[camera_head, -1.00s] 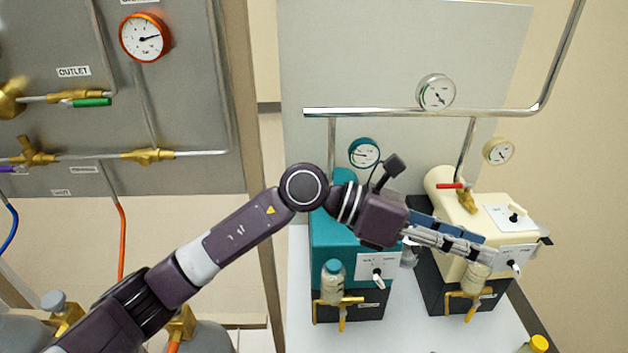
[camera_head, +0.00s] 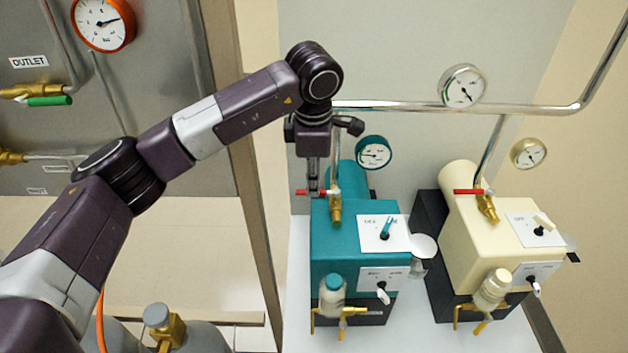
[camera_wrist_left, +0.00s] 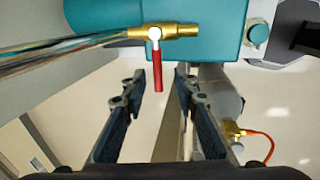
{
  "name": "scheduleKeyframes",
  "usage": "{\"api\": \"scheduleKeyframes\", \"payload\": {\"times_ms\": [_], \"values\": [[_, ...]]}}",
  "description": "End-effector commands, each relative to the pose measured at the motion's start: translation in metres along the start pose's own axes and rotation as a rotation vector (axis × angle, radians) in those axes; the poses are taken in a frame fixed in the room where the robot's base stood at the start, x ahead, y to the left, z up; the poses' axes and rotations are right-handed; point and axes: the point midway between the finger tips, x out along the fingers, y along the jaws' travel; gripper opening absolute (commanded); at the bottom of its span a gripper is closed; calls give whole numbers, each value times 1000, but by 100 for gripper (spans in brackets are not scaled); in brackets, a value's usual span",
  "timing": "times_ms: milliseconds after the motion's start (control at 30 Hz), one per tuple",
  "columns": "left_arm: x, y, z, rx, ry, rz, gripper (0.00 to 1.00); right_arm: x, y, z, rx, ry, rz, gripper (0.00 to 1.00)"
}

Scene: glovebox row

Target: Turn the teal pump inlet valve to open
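The teal pump (camera_head: 335,245) stands on the white bench. Its inlet valve (camera_head: 335,208) is a brass body under a steel pipe. The valve's red lever (camera_head: 303,192) sticks out to the left, across the pipe line. In the left wrist view the brass valve (camera_wrist_left: 175,30) is at the top and the red lever (camera_wrist_left: 158,68) points down from it, crosswise to the body. My left gripper (camera_wrist_left: 160,76) is open, with one finger on each side of the lever and visible gaps to both. In the head view my left gripper (camera_head: 313,178) points down at the lever, partly hiding it. My right gripper is out of view.
A cream pump (camera_head: 485,225) with its own red-levered valve (camera_head: 486,205) stands to the right. A steel pipe (camera_head: 540,109) runs behind, with a teal-rimmed gauge (camera_head: 374,153) close to my gripper.

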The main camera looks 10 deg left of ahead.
Motion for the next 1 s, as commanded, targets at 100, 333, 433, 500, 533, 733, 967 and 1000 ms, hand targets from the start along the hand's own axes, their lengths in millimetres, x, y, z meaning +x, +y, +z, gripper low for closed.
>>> {"api": "scheduleKeyframes", "payload": {"times_ms": [100,333,433,500,533,733,967,1000], "values": [[16,0,0,-1,0,-3,28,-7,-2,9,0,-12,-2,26],[31,0,0,0,-2,0,28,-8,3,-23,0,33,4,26],[32,0,1,0,-2,0,28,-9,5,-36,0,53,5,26],[32,0,1,0,-2,0,28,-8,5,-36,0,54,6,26],[32,0,1,0,-2,0,28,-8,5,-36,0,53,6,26],[32,0,1,0,-2,0,8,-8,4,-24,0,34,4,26],[32,0,1,0,-3,1,0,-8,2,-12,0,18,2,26],[31,0,1,0,-3,1,0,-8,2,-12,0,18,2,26]]}}
